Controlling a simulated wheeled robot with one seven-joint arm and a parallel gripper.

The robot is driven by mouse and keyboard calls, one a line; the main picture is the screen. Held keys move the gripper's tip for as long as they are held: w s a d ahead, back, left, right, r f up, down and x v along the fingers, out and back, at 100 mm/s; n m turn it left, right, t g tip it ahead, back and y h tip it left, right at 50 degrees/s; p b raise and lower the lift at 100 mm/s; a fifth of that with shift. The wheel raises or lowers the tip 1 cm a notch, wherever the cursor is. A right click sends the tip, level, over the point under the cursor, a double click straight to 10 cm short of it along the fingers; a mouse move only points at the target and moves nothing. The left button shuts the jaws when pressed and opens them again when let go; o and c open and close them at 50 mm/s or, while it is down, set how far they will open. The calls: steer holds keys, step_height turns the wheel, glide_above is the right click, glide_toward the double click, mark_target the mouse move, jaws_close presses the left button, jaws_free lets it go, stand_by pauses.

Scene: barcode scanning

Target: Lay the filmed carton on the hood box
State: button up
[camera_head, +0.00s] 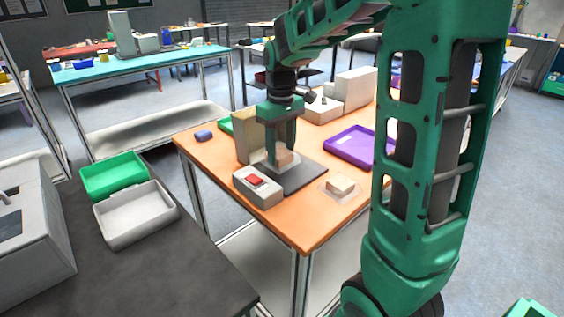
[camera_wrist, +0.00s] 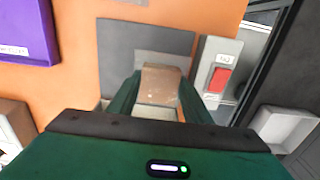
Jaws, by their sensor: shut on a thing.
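My gripper (camera_head: 282,160) is shut on the filmed carton (camera_head: 285,158), a small tan box with a clear film around it. In the wrist view the carton (camera_wrist: 162,82) sits between my two fingers (camera_wrist: 158,98). It is low over a dark grey plate (camera_head: 306,178); I cannot tell whether it touches what is below. A beige upright box or panel (camera_head: 243,138) stands just behind and left of my gripper. I cannot tell for sure whether this is the hood box. My gripper partly hides the spot under the carton.
A grey box with a red button (camera_head: 258,186) stands at the table's front left. Another small carton on clear film (camera_head: 341,186) lies to the right. A purple tray (camera_head: 360,146) and pale blocks (camera_head: 345,95) lie farther back. The orange table (camera_head: 303,228) is bare at its front edge.

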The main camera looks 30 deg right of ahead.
mark_target(281, 162)
steer(key=shift+f, duration=1.95)
steer(key=o, duration=1.2)
steer(key=shift+f, duration=0.1)
step_height(281, 162, up, 12)
steer(key=shift+r, duration=0.15)
steer(key=s+d+f+m, duration=0.1)
steer(key=s+f+m, duration=0.2)
steer(key=s, duration=0.6)
steer(key=s+d+f+m, duration=0.1)
steer(key=s+f+m, duration=0.1)
steer(key=s, duration=0.7)
steer(key=s+d+f+m, duration=0.2)
steer(key=s+f, duration=0.3)
steer(key=s, duration=0.5)
steer(key=shift+f+m, duration=0.1)
steer(key=shift+m, duration=0.7)
